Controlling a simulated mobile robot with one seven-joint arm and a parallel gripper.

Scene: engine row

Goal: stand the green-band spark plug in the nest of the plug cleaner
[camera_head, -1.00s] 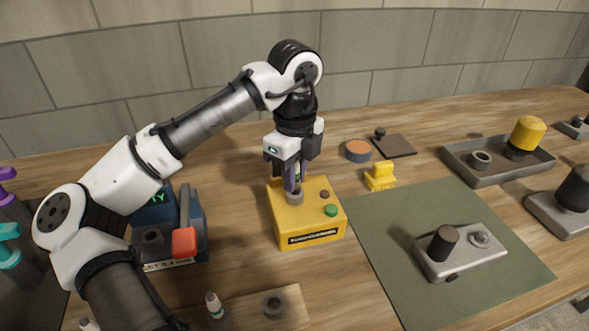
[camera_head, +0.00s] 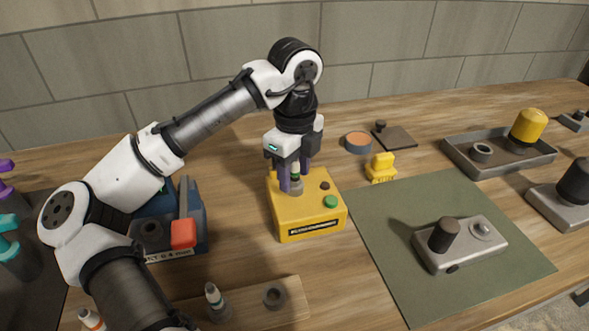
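The yellow plug cleaner (camera_head: 315,212) stands on the bench near the middle. Its grey nest (camera_head: 295,189) is at the top left of the box. The green-band spark plug (camera_head: 295,172) stands upright in the nest, its pale upper end between my fingers. The plug's lower end is hidden in the nest.
A wooden rack (camera_head: 292,293) at the front holds other plugs and an empty grey socket (camera_head: 274,296). A blue device with a red-tipped lever (camera_head: 184,235) stands left. A green mat (camera_head: 390,240) lies right, with a grey fixture (camera_head: 458,243) on it. A small yellow piece (camera_head: 381,168) is behind.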

